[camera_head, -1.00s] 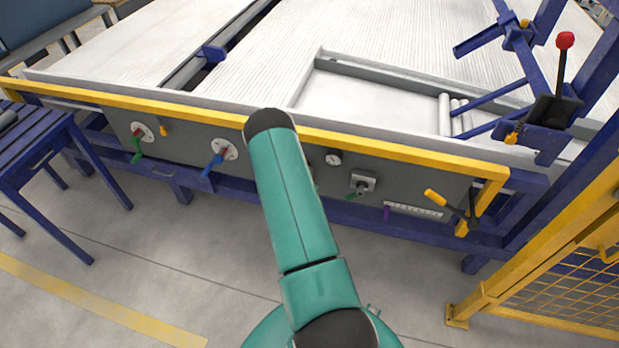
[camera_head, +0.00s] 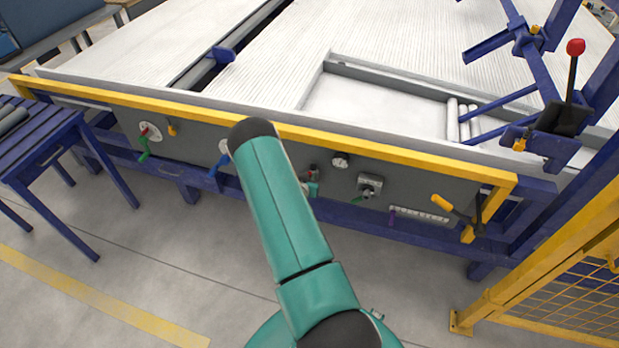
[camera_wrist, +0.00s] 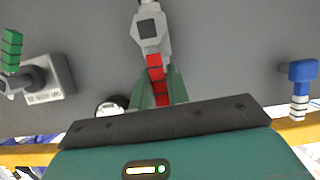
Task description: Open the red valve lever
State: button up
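The red valve lever (camera_wrist: 155,68) hangs from a grey valve body (camera_wrist: 148,27) on the grey panel, at the centre top of the wrist view. My gripper (camera_wrist: 160,88) has its green fingers on either side of the lever's lower part. The fingers look very close to the lever, but I cannot tell whether they touch or clamp it. My arm hides part of the panel.
A blue lever (camera_wrist: 300,75) and a green lever (camera_wrist: 11,50) flank the red one in the wrist view. A round gauge (camera_head: 340,160) is nearby. A yellow rail (camera_head: 390,148) runs above the panel. A yellow fence (camera_head: 560,285) stands at right. The floor in front is clear.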

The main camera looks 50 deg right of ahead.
jog(key=o, duration=0.3)
jog(key=shift+a, duration=0.1)
jog(key=v, duration=1.3)
jog(key=shift+a, duration=0.25)
jog(key=shift+s+r, duration=0.15)
